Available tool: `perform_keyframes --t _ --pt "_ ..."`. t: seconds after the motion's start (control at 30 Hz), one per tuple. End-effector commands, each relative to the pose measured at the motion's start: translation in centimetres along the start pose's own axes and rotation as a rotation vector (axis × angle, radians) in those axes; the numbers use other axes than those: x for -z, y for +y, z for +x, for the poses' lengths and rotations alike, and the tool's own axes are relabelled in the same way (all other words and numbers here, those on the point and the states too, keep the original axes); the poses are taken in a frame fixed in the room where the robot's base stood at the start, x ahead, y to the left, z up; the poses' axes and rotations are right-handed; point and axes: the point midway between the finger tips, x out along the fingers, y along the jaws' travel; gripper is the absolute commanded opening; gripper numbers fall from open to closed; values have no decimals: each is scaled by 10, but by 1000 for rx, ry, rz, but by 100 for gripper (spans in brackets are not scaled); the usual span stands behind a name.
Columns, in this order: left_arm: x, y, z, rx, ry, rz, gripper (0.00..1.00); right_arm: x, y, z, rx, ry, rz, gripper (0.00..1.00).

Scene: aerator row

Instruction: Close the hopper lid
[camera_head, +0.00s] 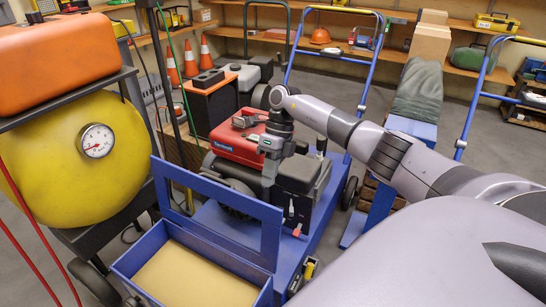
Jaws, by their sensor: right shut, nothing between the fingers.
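The hopper (125,267) is an open-topped blue box at the bottom left, with a flat layer of tan material (195,275) inside. Its lid (272,238) stands raised at the box's far side, a blue frame through whose middle the machine behind shows. My right gripper (291,212) points down just beyond the lid's upper right corner. It is shut and holds nothing. I cannot tell whether it touches the lid. My left gripper is not in view.
A red and black engine (236,145) sits on the blue deck behind the lid, close to my right gripper. A yellow tank (60,170) with a gauge (96,141) stands at the left. Orange cones (190,60) and shelves (480,66) are at the back.

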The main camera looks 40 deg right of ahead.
Motion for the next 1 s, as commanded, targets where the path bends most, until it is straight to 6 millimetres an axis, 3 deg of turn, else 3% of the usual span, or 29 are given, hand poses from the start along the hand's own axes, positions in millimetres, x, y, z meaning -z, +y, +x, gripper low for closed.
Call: perform_keyframes --t 0.03,0.4,1.0 --pt "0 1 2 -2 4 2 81 1 0 15 -3 4 -2 0" --pt "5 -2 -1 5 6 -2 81 0 34 19 0 0 -2 0" --pt "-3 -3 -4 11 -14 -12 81 0 40 20 6 0 -1 0"
